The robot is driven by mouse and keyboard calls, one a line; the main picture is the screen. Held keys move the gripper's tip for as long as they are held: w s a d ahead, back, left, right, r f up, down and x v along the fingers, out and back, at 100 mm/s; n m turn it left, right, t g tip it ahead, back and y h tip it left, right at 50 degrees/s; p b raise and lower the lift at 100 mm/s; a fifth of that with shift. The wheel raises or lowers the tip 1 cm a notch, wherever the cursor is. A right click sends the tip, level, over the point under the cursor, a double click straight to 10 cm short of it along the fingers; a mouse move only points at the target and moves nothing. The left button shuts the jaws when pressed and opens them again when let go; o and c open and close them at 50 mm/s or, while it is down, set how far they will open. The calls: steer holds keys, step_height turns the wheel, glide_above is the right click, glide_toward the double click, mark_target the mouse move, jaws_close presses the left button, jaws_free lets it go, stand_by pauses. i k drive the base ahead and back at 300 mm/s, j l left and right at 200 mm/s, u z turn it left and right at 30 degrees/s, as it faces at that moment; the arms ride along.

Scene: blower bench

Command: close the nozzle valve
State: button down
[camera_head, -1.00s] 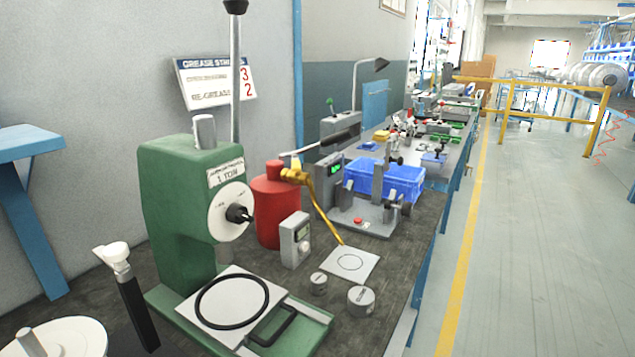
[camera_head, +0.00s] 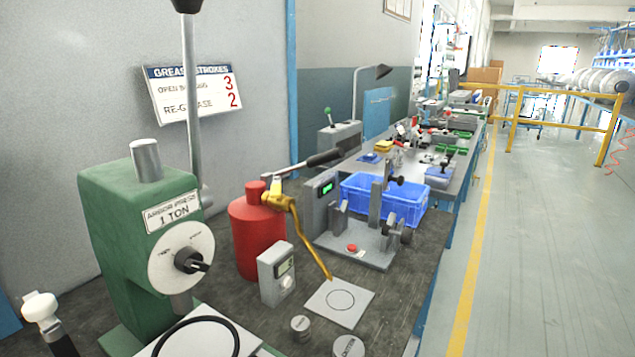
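A red grease can (camera_head: 258,238) stands on the dark bench top, left of the picture's middle. A yellow valve piece (camera_head: 277,192) sits at its top, with a grey lever with a dark grip (camera_head: 318,160) reaching up to the right. A thin yellow nozzle (camera_head: 312,240) runs down to the right from it, its tip above a white square card (camera_head: 341,303) with a circle drawn on it. I cannot tell from this view whether the valve is open or closed.
A green arbor press (camera_head: 125,225) stands close at the left. A grey gauge box (camera_head: 276,275) and two small round weights (camera_head: 300,325) stand before the can. A grey fixture (camera_head: 365,240) and a blue crate (camera_head: 405,200) stand to the right. The aisle floor (camera_head: 540,250) is clear.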

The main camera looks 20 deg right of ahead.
mark_target(276, 187)
steer(key=i+l+z, duration=0.35)
steer(key=i+l, duration=0.45)
steer(key=i, duration=0.2)
